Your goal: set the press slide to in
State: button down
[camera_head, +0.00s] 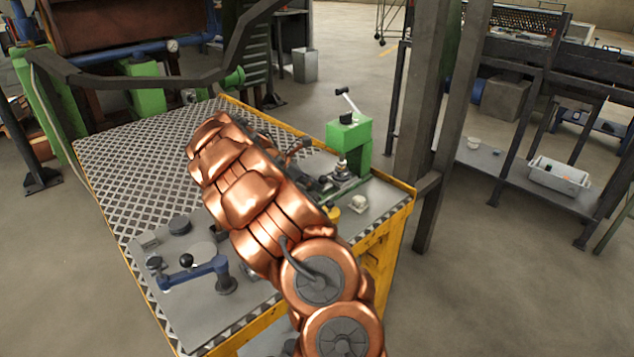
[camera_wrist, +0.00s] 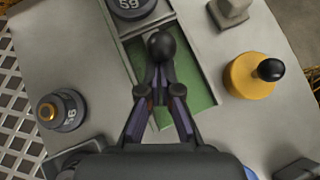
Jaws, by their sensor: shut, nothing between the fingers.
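The green press (camera_head: 350,145) stands upright at the right far part of the workbench, with a dark-ended lever on top. In the wrist view, a green slide track (camera_wrist: 193,72) runs up the picture, with a black ball knob (camera_wrist: 161,45) over it. My gripper (camera_wrist: 160,72) is shut and empty, its fingertips just below the knob in the picture. I cannot tell whether they touch it. In the head view, my copper arm hides much of the track area.
A yellow base with a black knob (camera_wrist: 250,78) and a grey block (camera_wrist: 232,12) stand right of the track. A round weight (camera_wrist: 62,110) stands left. In the head view, a blue-handled fixture (camera_head: 195,273) sits at the bench's near left. The perforated bench top (camera_head: 130,165) is clear.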

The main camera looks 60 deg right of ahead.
jog(key=shift+s+d+r, duration=0.1)
jog(key=shift+d, duration=0.15)
jog(key=w+a, duration=0.2)
jog(key=a, duration=0.1)
jog(key=w+a+p, duration=0.1)
jog(key=shift+w+a+r, duration=0.15)
jog(key=shift+r, duration=0.1)
jog(key=v, duration=0.9)
